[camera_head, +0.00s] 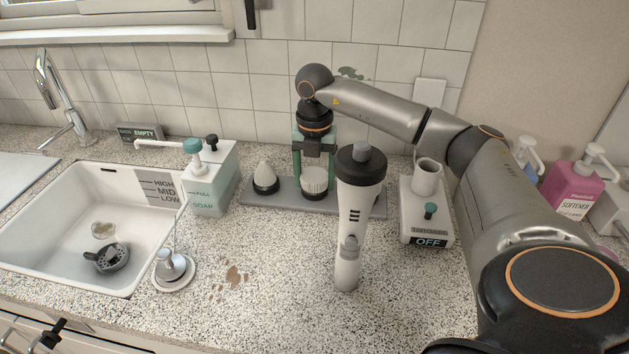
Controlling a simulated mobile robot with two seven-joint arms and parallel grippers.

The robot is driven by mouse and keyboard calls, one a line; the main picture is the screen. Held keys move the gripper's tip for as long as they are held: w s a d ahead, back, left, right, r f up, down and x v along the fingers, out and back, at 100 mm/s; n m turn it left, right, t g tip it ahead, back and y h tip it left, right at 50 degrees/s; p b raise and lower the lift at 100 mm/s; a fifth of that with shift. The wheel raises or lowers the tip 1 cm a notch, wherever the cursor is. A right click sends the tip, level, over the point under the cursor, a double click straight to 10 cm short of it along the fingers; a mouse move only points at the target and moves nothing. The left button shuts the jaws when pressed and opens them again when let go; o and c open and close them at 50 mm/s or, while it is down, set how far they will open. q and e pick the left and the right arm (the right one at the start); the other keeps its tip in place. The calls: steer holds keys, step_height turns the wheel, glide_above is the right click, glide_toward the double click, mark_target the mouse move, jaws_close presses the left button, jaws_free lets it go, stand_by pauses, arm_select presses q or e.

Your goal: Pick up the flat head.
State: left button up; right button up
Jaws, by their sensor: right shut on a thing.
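The flat head (314,180), a white ribbed brush piece on a dark round base, stands upright at the grey tray (282,192). My right gripper (314,168) points straight down over it, with its greenish fingers on the left and right of it, shut on it. The head looks still at the level of the tray; whether its base touches the tray I cannot tell. A white cone-shaped head (265,174) stands to the left on the same tray. My left gripper is not in view.
A white handheld scrubber (348,215) stands upright just in front and right. A white soap dispenser (211,180) and the sink (60,235) are left. A white device marked OFF (428,222) is right. Stains mark the front counter and the wall.

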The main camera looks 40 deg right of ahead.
steer(key=c, duration=0.5)
steer(key=shift+r, duration=0.1)
